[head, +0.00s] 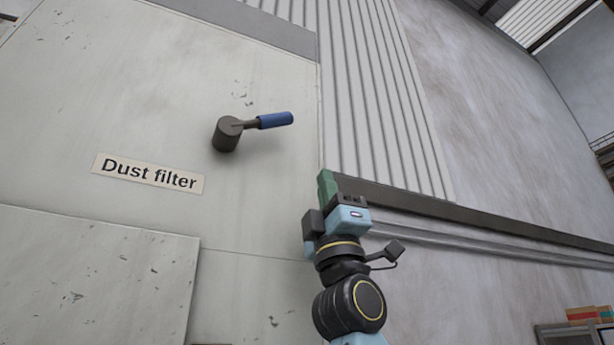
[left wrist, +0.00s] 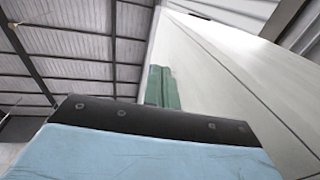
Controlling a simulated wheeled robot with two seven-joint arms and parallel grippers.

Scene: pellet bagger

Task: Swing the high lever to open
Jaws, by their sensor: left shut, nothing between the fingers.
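The high lever has a blue grip (head: 275,120) on a thin arm from a dark round hub (head: 227,134) on the pale machine panel. Its grip points right and slightly up in the head view. My left gripper (head: 326,181) has green fingers and points up, below and to the right of the lever, apart from it. Its fingers are shut and empty, and they also show in the left wrist view (left wrist: 162,88). The lever is not visible in the left wrist view. My right gripper is in neither view.
A "Dust filter" label (head: 148,173) is below and left of the lever. A raised plate (head: 95,275) covers the panel's lower left. The panel's right edge is near my left gripper. Boxes (head: 582,315) stand far off at the lower right.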

